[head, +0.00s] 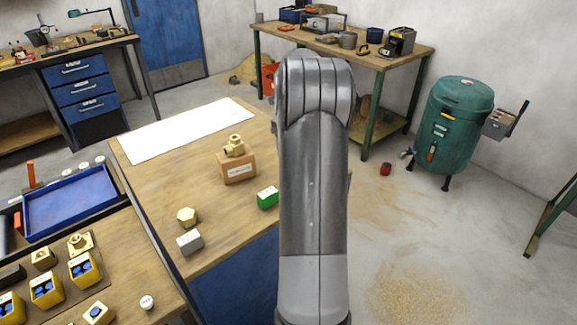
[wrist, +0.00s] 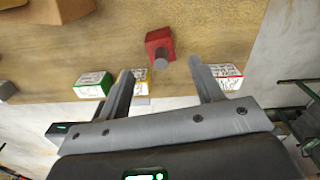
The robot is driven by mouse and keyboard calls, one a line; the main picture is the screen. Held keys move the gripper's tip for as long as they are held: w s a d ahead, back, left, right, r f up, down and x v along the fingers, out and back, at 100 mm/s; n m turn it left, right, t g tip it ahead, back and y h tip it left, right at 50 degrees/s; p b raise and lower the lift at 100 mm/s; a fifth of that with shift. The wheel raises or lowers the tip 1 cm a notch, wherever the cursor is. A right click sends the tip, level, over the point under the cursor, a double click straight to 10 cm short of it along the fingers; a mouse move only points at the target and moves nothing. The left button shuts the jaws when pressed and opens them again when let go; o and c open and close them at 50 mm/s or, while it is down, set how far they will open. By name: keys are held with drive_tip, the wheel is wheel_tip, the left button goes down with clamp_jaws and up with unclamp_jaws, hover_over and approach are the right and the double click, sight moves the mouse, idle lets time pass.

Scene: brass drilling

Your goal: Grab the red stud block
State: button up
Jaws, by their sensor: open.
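The red stud block (wrist: 158,42) lies on the wooden bench top in the wrist view. It is a red block with a short grey cylindrical stud pointing toward my gripper. My gripper (wrist: 160,68) is open, its two fingers spread on either side of the stud's line in the picture. The block appears beyond the fingertips, with nothing held between them. In the head view my arm covers the middle of the picture and hides the gripper and the red stud block.
A green block (head: 268,198), also in the wrist view (wrist: 92,85), a yellow-edged block (wrist: 140,82) and a red-edged block (wrist: 229,77) stand near the bench edge. A white sheet (head: 187,130) covers the bench's far side.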

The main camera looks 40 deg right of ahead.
wheel_tip(320, 180, down, 9)
drive_tip(key=shift+r, duration=0.15)
idle(0.4)
drive_tip(key=shift+c, duration=0.4)
drive_tip(key=shift+w, duration=0.1)
clamp_jaws()
